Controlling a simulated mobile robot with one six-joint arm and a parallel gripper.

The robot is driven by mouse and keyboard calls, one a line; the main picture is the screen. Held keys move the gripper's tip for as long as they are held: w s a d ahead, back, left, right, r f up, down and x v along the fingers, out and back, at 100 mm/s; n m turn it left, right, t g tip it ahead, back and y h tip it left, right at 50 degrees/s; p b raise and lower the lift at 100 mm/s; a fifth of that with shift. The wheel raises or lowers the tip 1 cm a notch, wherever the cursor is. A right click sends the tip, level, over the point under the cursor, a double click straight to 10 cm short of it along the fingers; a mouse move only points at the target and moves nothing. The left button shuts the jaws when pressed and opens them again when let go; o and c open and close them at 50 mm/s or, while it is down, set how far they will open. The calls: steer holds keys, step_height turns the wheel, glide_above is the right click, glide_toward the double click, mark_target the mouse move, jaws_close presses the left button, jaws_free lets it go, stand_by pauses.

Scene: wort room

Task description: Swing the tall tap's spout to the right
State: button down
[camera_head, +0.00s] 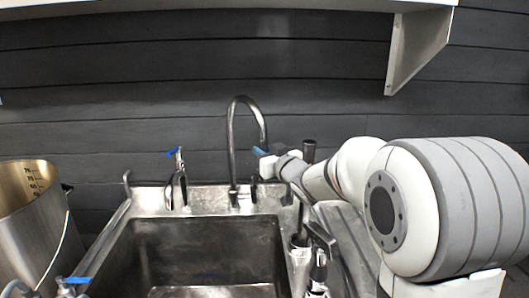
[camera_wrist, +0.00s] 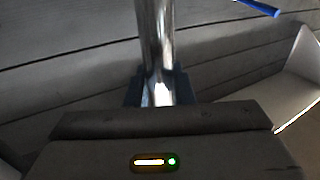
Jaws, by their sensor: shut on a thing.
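The tall tap (camera_head: 233,150) stands at the back rim of the sink, a slim metal pipe. Its curved spout (camera_head: 250,99) arches over and comes down on the right side. My gripper (camera_head: 266,165) reaches in from the right at the lower end of the spout. In the wrist view the shiny spout pipe (camera_wrist: 155,35) runs down between my gripper's dark fingers (camera_wrist: 160,88), which are shut on it. The spout's very tip is hidden by my gripper in both views.
The steel sink (camera_head: 120,240) lies below. A small blue-handled tap (camera_head: 178,180) stands left of the tall tap, another (camera_head: 70,284) at front left. A steel pot (camera_head: 30,225) stands at left. A white shelf bracket (camera_head: 418,48) hangs above right.

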mark_target(259, 115)
steer(key=shift+a, duration=0.15)
steer(key=c, duration=1.3)
jaws_free()
steer(key=shift+a, duration=0.15)
step_height(259, 115, up, 10)
steer(key=shift+r+p, duration=0.1)
steer(key=shift+p, duration=1)
